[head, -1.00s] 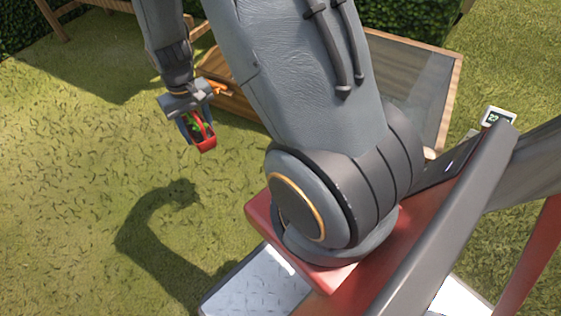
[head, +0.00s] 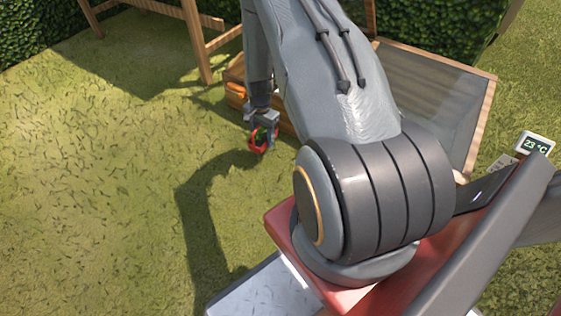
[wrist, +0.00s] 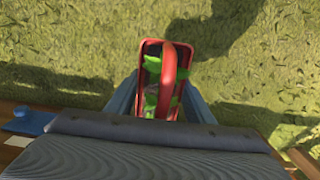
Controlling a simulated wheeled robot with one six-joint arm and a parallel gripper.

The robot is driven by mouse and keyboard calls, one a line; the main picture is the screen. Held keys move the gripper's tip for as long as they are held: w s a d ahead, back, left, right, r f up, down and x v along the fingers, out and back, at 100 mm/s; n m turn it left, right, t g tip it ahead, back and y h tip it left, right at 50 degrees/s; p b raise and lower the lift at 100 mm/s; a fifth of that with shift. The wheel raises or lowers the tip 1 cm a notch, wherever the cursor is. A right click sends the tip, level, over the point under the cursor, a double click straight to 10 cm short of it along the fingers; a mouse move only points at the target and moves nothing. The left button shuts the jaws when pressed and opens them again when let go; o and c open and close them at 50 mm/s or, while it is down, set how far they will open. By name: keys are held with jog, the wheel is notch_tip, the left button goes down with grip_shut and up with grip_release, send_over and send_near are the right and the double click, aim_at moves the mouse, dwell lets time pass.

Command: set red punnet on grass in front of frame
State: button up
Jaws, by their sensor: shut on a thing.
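The red punnet (head: 257,150) hangs in my gripper (head: 263,128), close to the front of the wooden frame (head: 471,135). In the wrist view the red punnet (wrist: 168,58) has a red handle and green contents, and it lies between the two blue-grey fingers of my gripper (wrist: 160,95). My gripper is shut on it. The grass (head: 110,190) spreads below and in front of the frame. My arm hides much of the frame. I cannot tell whether the punnet touches the grass.
A wooden post structure (head: 196,40) stands on the grass behind, before a hedge (head: 40,35). A small display reading 23 °C (head: 536,144) is at the right. Open grass lies to the left. A blue object (wrist: 30,122) shows at the wrist view's left edge.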

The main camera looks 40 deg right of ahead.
aim_at(263, 137)
notch_tip(263, 137, down, 8)
jog(key=b, duration=0.3)
jog(key=shift+f+b, duration=0.1)
jog(key=shift+b, duration=0.2)
jog(key=shift+f, duration=0.2)
jog(key=o, duration=1.2)
notch_tip(263, 137, up, 12)
jog(key=p, duration=0.5)
jog(key=shift+r+p, duration=0.2)
jog(key=shift+p, duration=0.2)
